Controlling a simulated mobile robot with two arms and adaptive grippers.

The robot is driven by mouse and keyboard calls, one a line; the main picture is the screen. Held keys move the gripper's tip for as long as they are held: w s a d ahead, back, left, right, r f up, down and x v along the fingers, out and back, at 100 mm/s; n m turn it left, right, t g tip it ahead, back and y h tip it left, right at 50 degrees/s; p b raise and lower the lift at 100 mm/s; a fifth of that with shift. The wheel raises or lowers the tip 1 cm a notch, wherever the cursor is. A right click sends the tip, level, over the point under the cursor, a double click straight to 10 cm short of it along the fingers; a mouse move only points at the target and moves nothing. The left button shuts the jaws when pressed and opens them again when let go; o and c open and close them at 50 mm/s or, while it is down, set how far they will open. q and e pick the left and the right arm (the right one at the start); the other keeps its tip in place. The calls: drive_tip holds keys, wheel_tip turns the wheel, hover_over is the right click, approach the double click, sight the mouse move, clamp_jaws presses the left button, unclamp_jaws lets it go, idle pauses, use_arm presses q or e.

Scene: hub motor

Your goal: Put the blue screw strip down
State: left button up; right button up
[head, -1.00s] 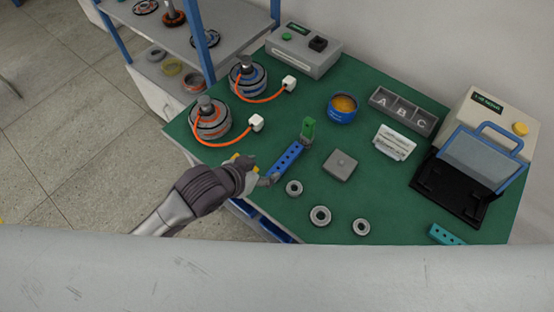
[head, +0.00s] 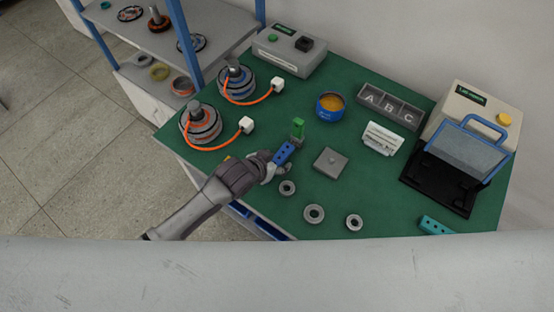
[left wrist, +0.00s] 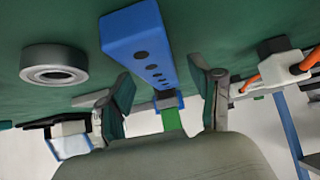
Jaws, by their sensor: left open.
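The blue screw strip (head: 284,153) has a row of dark holes and lies at the front middle of the green mat. In the left wrist view the strip (left wrist: 142,48) extends between the two fingers, with a visible gap on each side. My left gripper (head: 275,166) is open around the strip and covers its near part in the head view. A green block (head: 298,128) is at the strip's far end; it also shows in the left wrist view (left wrist: 172,119). My right gripper is not in view.
Grey rings (head: 287,188) lie close right of the gripper, and a grey square plate (head: 331,162) lies beyond them. Two motors (head: 201,125) with orange cables stand at the left. A blue bowl (head: 330,107) and an ABC tray (head: 390,105) are farther back.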

use_arm(q)
clamp_jaws()
idle(0.3)
